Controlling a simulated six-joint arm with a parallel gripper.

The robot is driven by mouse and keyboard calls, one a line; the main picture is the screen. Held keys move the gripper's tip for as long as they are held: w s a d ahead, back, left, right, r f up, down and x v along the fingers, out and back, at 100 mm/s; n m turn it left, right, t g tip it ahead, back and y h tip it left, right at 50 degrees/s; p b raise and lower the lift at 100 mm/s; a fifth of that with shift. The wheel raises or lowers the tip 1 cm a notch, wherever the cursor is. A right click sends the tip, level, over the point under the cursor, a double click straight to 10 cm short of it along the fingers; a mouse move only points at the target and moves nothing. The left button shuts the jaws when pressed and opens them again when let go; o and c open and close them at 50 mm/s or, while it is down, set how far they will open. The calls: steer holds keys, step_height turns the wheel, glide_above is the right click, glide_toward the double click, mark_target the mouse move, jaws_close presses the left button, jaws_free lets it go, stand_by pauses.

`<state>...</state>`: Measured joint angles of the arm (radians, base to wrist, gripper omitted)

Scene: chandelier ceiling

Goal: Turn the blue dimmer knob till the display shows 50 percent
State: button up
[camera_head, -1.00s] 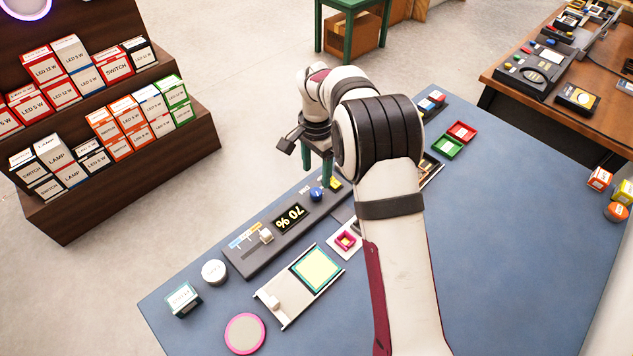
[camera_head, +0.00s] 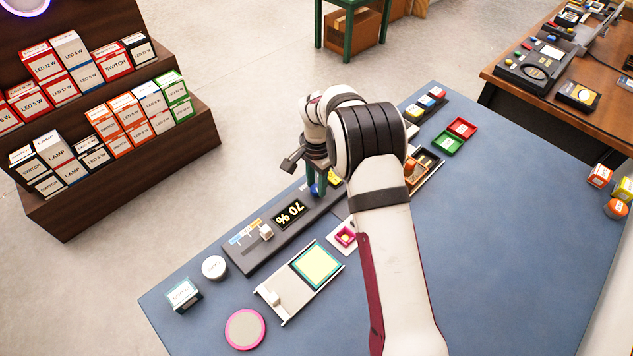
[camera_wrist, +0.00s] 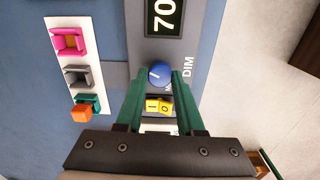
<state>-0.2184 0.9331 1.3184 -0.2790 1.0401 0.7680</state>
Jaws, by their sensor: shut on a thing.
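The blue dimmer knob (camera_wrist: 159,74) sits on the dark dimmer panel beside the letters DIM. My gripper (camera_wrist: 160,78) has its two green fingers on either side of the knob, shut on it. In the head view my gripper (camera_head: 318,183) reaches down to the panel, and the knob (camera_head: 314,190) is partly hidden behind it. In the wrist view the display (camera_wrist: 164,16) shows 70, cut off by the top edge.
A yellow rocker switch (camera_wrist: 158,106) lies just below the knob, between my fingers. A white slider (camera_head: 266,232) stands on the same panel. A white tray with coloured sockets (camera_wrist: 72,62) is close by. The blue table's right side (camera_head: 500,230) is clear.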

mark_target(316, 187)
steer(key=shift+n, duration=0.3)
jaws_close()
steer(key=shift+n, duration=2.8)
steer(key=o, duration=1)
jaws_free()
steer(key=shift+o, duration=0.2)
step_height(316, 187, up, 16)
